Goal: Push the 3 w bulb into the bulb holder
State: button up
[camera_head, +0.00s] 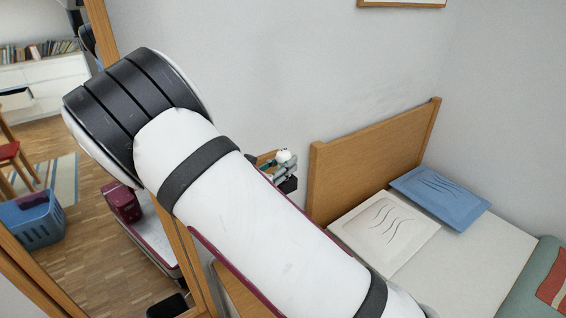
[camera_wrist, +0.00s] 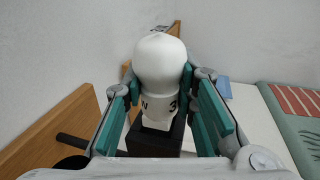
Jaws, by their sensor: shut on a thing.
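A white bulb (camera_wrist: 160,62) with a rounded top and dark lettering including a "3" stands upright between the teal fingers of my gripper (camera_wrist: 159,82) in the wrist view. My gripper is shut on it. Below the bulb's narrow lower end is a black block (camera_wrist: 150,143), which looks like the bulb holder; whether the bulb's base touches it or sits inside it I cannot tell. In the head view the bulb (camera_head: 283,156) and part of my gripper (camera_head: 268,164) show small behind my arm, with the dark block (camera_head: 289,185) just below.
A bed with a wooden headboard (camera_head: 375,150), a white pillow (camera_head: 385,228) and a blue pillow (camera_head: 440,197) stands to the right. A grey wall (camera_head: 300,60) is close behind. A black rod (camera_wrist: 76,141) lies left of the block. My arm hides much of the near area.

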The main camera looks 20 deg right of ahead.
jog(key=shift+f, duration=0.75)
jog(key=o, duration=1.2)
jog(key=shift+c, duration=0.2)
jog(key=shift+a, duration=0.1)
jog(key=v, duration=1.2)
